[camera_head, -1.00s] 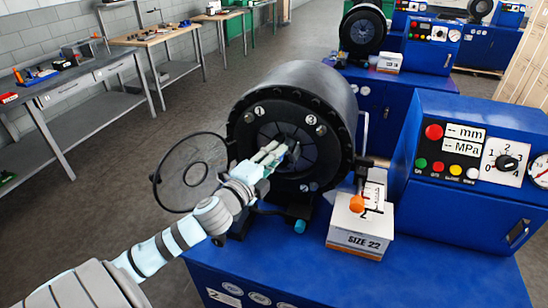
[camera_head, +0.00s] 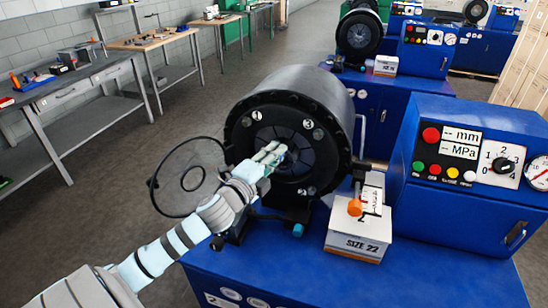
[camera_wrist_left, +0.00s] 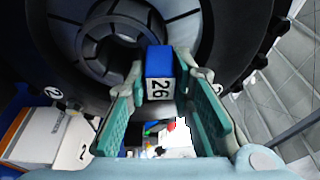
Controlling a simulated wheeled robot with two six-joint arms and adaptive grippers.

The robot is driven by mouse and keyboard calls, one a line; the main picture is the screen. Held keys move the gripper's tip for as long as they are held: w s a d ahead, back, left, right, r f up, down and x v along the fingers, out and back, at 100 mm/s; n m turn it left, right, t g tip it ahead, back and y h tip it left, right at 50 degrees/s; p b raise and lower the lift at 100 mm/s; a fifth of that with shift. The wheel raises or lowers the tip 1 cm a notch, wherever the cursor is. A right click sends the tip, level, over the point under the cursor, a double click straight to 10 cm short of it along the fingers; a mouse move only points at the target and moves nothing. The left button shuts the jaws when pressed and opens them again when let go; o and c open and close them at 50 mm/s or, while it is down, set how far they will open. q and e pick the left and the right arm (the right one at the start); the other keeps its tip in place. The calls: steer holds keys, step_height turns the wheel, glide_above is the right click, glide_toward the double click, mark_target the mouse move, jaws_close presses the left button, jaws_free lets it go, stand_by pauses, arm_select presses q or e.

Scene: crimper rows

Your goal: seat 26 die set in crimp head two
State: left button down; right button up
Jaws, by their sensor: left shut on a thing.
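My left gripper (camera_head: 278,153) reaches in front of the large dark round crimp head (camera_head: 318,135) on the nearest blue machine. In the left wrist view the gripper (camera_wrist_left: 162,82) is shut on a small blue block with a white label "26" (camera_wrist_left: 159,62), the 26 die set. The block sits between the fingertips, in front of the ringed crimp head opening (camera_wrist_left: 105,45). I cannot tell whether the block touches the head. In the head view the fingers hide the block. My right gripper is not in view.
A white carton marked "SIZE 22" (camera_head: 357,240) stands right of the head, with an orange-tipped part (camera_head: 355,207) above it. A control box (camera_head: 470,160) stands further right. A round hinged ring (camera_head: 190,178) hangs left of the head. Benches (camera_head: 90,85) line the left wall.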

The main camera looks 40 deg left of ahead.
arm_select(q)
steer(key=shift+w+a+r, duration=0.1)
steer(key=shift+w+a, duration=0.2)
steer(key=shift+w, duration=0.6)
steer(key=shift+w+a+r, duration=0.1)
steer(key=shift+w+a, duration=0.15)
steer(key=shift+w, duration=0.65)
steer(key=c, duration=1.3)
jaws_free()
steer(key=shift+s, duration=0.1)
steer(key=shift+s+d, duration=0.1)
steer(key=shift+s+f, duration=0.2)
steer(key=s, duration=0.7)
steer(key=s+d, duration=0.1)
steer(key=s, duration=0.3)
steer(key=shift+s, duration=0.25)
steer(key=shift+s, duration=0.1)
